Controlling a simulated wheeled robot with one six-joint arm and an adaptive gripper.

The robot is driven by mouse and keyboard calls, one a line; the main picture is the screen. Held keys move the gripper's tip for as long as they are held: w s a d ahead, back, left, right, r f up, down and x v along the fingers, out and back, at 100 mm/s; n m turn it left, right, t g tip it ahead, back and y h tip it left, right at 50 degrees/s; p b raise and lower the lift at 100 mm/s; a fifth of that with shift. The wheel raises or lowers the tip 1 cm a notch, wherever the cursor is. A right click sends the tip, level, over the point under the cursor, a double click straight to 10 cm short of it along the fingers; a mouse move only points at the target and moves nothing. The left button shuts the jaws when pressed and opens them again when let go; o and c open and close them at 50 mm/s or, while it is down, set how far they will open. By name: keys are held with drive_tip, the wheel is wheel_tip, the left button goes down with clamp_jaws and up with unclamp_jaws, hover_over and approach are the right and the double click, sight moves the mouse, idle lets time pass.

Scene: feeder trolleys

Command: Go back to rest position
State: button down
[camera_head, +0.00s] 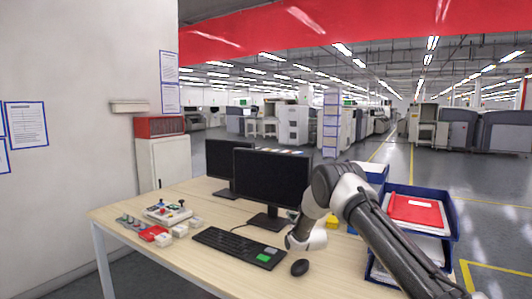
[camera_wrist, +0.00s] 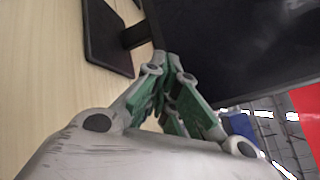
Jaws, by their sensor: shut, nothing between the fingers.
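My gripper (camera_wrist: 166,68) shows in the wrist view with its green-padded fingers together and nothing between them. It points toward a black monitor (camera_wrist: 225,40), whose stand base (camera_wrist: 105,40) rests on the wooden desk (camera_wrist: 40,50). In the head view my arm reaches in from the lower right and bends down in front of the right monitor (camera_head: 272,178). The fingers are hidden there behind my own arm links.
A keyboard (camera_head: 238,247) and a mouse (camera_head: 299,267) lie on the desk near the arm. Blue trays (camera_head: 452,222) with papers and a red folder (camera_head: 415,210) stand at the right. A control box (camera_head: 167,212) and small parts sit at the left. A second monitor (camera_head: 220,160) stands behind.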

drive_tip(key=shift+s+a, duration=0.55)
drive_tip(key=shift+s, duration=0.25)
